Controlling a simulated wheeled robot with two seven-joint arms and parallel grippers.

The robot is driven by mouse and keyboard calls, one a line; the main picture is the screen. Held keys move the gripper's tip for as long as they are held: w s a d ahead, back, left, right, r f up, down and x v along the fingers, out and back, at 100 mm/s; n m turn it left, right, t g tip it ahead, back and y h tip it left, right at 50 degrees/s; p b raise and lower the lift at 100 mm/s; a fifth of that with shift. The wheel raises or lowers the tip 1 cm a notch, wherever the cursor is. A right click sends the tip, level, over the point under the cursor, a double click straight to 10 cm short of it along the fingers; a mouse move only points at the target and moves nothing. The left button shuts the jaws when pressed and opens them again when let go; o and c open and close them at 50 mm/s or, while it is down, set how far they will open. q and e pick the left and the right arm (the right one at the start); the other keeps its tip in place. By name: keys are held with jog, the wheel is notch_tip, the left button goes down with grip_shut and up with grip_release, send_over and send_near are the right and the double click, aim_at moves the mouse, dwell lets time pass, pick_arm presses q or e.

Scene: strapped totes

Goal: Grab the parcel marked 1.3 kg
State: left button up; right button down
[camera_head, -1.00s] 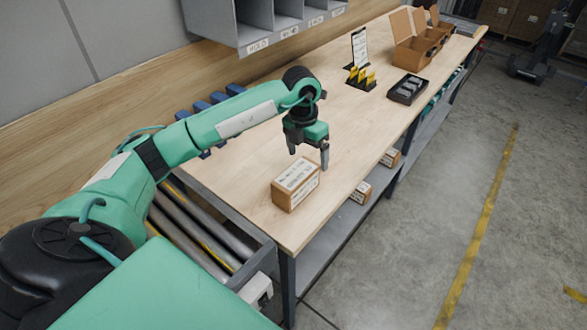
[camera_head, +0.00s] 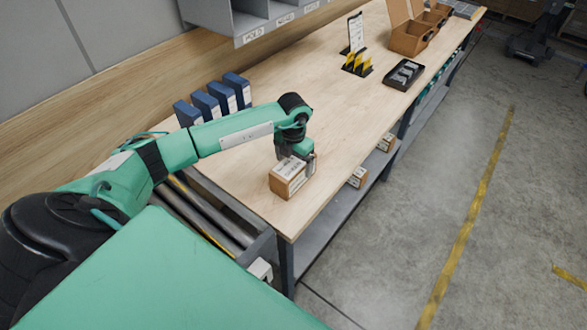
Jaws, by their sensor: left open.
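A small brown parcel (camera_head: 284,182) with a white label on top stands on the near end of the wooden table (camera_head: 250,205). Its printed weight is too small to read. My left gripper (camera_head: 300,163) is at the far side of this parcel, low and very close to it. The jaws are open; one finger shows at the parcel's right far edge and the rest is hidden behind the parcel and the wrist. I cannot tell whether they touch. Two more labelled parcels, a nearer one (camera_head: 357,177) and a farther one (camera_head: 386,142), sit on the shelf below the tabletop.
Blue binders (camera_head: 214,98) stand along the wall side. A black tray (camera_head: 404,75), yellow cards in a holder (camera_head: 356,64), a sign stand (camera_head: 355,32) and open cardboard boxes (camera_head: 410,38) are farther along. Grey pigeonholes (camera_head: 262,17) hang above. The table's middle is clear.

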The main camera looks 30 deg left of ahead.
pick_arm(q)
jog(key=shift+f+p, duration=0.45)
jog(key=shift+f, duration=1)
jog(key=c, duration=1.8)
jog(key=shift+w+r, duration=0.1)
grip_shut()
